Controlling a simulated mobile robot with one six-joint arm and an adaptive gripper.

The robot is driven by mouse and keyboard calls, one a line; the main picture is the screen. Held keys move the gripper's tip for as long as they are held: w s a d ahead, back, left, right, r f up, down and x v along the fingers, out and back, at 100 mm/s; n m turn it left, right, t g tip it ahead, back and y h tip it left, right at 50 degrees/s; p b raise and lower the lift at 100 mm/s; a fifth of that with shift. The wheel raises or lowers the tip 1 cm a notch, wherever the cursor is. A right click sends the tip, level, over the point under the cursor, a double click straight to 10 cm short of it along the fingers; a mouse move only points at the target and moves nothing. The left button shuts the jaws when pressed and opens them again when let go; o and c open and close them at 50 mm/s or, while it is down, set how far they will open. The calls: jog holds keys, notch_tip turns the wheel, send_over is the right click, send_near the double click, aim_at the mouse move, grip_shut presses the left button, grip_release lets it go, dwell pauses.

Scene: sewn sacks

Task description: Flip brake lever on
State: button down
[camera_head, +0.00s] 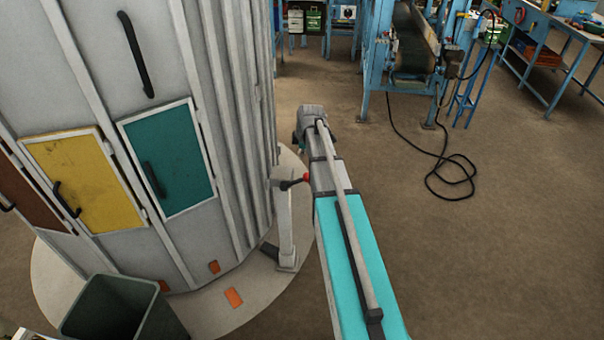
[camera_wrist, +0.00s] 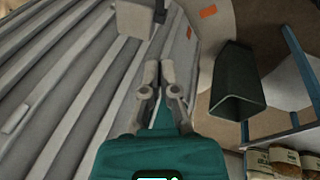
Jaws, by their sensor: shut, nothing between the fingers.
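The brake lever (camera_head: 291,184) is a short dark handle with a red knob on a grey post (camera_head: 285,225) beside the tall grey ribbed cabinet. It points to the right in the head view, and its knob shows right beside my arm. My gripper (camera_wrist: 159,66) shows in the wrist view with its two grey fingers together and nothing between them. The fingers point toward the ribbed cabinet wall (camera_wrist: 75,90) and a grey block, which may be part of the post. The lever's red knob is not seen in the wrist view. I cannot make out my fingertips in the head view.
The cabinet has a yellow door (camera_head: 85,180) and a teal door (camera_head: 170,158). A dark green bin (camera_head: 115,310) stands at its foot, and also shows in the wrist view (camera_wrist: 237,80). Blue workbenches and a conveyor (camera_head: 412,50) stand behind. A black cable (camera_head: 440,160) lies on otherwise open floor.

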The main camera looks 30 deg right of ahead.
jog(key=shift+f, duration=0.1)
jog(key=b, duration=1)
send_over(302, 178)
jog(key=s+a, duration=0.1)
jog(key=a, duration=0.1)
notch_tip(302, 178, down, 10)
jog(key=shift+s+d+f+b, duration=0.2)
jog(key=shift+d+f+b, duration=0.8)
jog(key=shift+f+b, duration=0.25)
